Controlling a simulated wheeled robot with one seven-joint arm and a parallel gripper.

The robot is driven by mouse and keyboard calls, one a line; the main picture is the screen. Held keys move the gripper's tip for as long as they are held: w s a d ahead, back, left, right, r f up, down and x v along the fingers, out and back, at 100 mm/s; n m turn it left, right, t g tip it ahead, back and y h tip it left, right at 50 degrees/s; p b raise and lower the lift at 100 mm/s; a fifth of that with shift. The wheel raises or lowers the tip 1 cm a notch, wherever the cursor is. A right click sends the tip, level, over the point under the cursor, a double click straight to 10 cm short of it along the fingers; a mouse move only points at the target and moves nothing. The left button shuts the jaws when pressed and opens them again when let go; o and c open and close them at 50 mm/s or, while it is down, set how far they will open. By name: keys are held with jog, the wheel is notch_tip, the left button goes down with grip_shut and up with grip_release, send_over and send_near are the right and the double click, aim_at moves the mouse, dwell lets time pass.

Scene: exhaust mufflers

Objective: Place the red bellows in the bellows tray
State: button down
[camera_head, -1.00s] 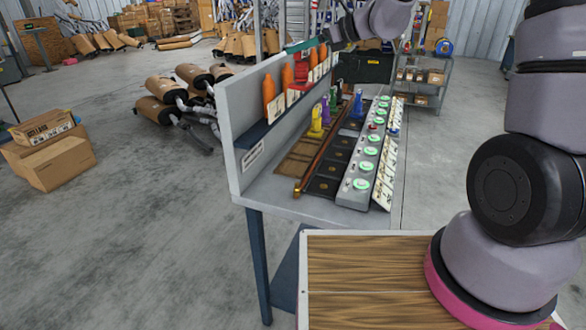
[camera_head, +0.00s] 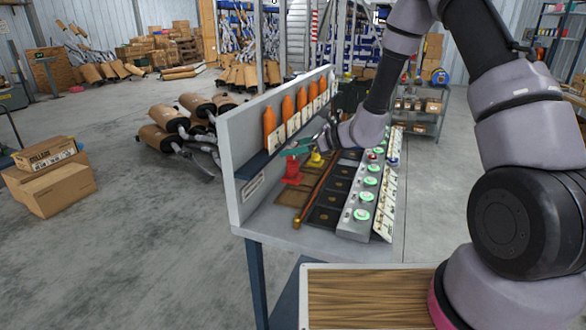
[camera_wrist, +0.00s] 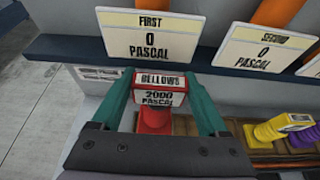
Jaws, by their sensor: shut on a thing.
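The red bellows (camera_head: 291,172) is upright in my gripper (camera_head: 299,148), near the front end of the brown bellows tray (camera_head: 286,198). In the wrist view, the teal fingers of my gripper (camera_wrist: 162,92) are shut on the bellows' white label block, which reads "BELLOWS 2000 PASCAL"; the red body (camera_wrist: 154,122) hangs below. I cannot tell whether its base touches the tray. A yellow bellows (camera_head: 315,159) stands in the tray just beyond it. A purple bellows (camera_wrist: 299,136) is further right in the wrist view.
A blue shelf (camera_head: 262,152) with orange bottles (camera_head: 270,128) and pressure cards stands close behind the gripper. A brown bar (camera_head: 318,192) separates the tray from dark pads (camera_head: 332,198). A panel with green buttons (camera_head: 366,197) is to the right.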

aim_at(293, 168)
jog(key=shift+f, duration=3.35)
jog(key=shift+f, duration=0.2)
grip_release()
